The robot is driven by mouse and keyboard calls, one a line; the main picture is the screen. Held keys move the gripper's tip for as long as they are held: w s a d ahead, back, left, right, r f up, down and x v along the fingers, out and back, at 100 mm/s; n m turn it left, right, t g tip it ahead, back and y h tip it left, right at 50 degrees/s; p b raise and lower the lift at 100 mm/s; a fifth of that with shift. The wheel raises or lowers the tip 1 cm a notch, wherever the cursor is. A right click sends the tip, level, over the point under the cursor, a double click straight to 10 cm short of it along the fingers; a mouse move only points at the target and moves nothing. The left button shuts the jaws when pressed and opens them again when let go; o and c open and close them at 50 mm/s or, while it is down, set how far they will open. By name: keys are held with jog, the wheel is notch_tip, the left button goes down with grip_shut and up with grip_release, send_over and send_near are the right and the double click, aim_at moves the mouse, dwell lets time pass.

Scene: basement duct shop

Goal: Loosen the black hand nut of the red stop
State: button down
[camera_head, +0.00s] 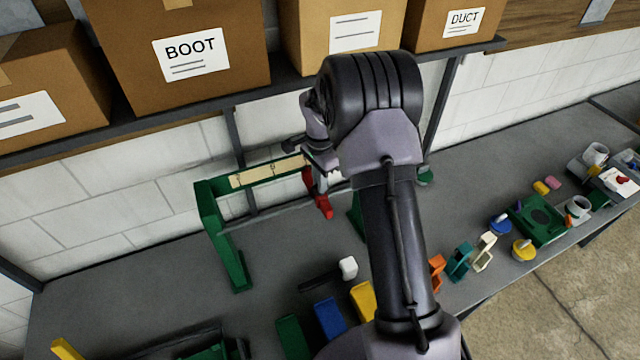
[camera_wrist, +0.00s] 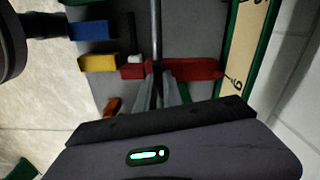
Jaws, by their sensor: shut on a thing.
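The red stop (camera_head: 322,204) sits on the green frame, by the right end of its cream scale strip (camera_head: 270,171). In the wrist view the red stop (camera_wrist: 200,69) lies across a grey rod (camera_wrist: 157,30), beside the scale strip (camera_wrist: 243,50). My gripper (camera_head: 318,178) is at the stop. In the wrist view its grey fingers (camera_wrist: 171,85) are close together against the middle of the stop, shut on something. The black hand nut cannot be made out; it seems hidden between the fingers.
The green frame (camera_head: 233,255) stands on the grey bench (camera_head: 150,290), near the block wall. Blue (camera_head: 330,318) and yellow (camera_head: 363,300) blocks lie in front. A shelf with cardboard boxes (camera_head: 190,55) overhangs the back. Cups and small parts crowd the right.

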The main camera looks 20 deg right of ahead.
jog(key=n+b, duration=0.1)
jog(key=n, duration=0.2)
jog(key=shift+f+n+b, duration=0.15)
jog(key=shift+n+b, duration=0.15)
jog(key=shift+n, duration=0.1)
jog(key=n+b, duration=0.1)
jog(key=n, duration=0.3)
jog(key=shift+n, duration=0.3)
jog(key=n, duration=0.3)
jog(key=shift+s, duration=0.1)
jog(key=shift+n, duration=2.1)
jog(key=c, duration=1.5)
grip_release()
